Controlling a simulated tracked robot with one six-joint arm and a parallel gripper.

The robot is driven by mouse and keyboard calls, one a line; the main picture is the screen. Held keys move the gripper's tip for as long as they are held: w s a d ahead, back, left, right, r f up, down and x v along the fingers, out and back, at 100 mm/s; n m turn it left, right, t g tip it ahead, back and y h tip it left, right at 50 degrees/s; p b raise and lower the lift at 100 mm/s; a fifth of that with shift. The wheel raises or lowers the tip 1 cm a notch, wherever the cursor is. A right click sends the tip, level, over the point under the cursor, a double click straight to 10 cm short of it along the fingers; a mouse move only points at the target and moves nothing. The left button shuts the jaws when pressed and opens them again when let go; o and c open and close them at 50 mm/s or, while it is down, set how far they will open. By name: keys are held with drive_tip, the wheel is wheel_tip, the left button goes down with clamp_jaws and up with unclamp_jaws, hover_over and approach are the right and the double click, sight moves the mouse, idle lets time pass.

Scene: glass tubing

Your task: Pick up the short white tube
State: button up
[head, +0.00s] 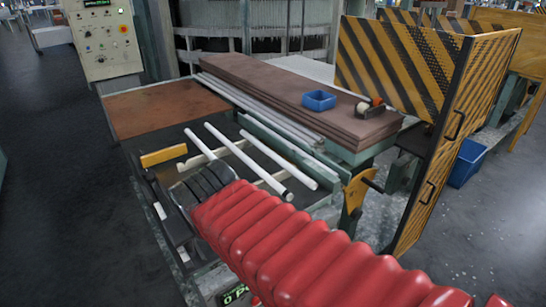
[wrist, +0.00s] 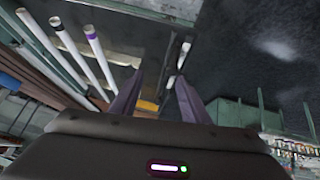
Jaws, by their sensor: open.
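The short white tube (head: 198,144) lies slantwise near the far left of the tubing frame in the head view. The exact gap to the tube is hard to tell.
Two longer white tubes (head: 246,160) (head: 278,158) lie right of the short one. A yellow block (head: 164,156) is at the left. A striped yellow-black guard (head: 405,62) stands at the right.

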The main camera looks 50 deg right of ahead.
drive_tip(key=w+d+r+t+h, duration=0.15)
drive_tip(key=w+d, duration=0.35)
drive_tip(key=d, duration=0.9)
drive_tip(key=w+d+t+h, duration=0.2)
drive_tip(key=w+d+h, duration=0.15)
drive_tip(key=d, duration=0.95)
drive_tip(key=t+y, duration=0.2)
drive_tip(key=y, duration=0.2)
approach(283, 161)
drive_tip(key=s, duration=0.3)
drive_tip(key=shift+a+r+n, duration=0.4)
drive_tip(key=shift+a+r, duration=0.05)
drive_tip(key=shift+a, duration=0.05)
drive_tip(key=shift+w, duration=0.15)
drive_tip(key=x, duration=0.8)
drive_tip(key=shift+w+d, duration=0.15)
drive_tip(key=shift+w, duration=0.1)
drive_tip(key=shift+w, duration=0.1)
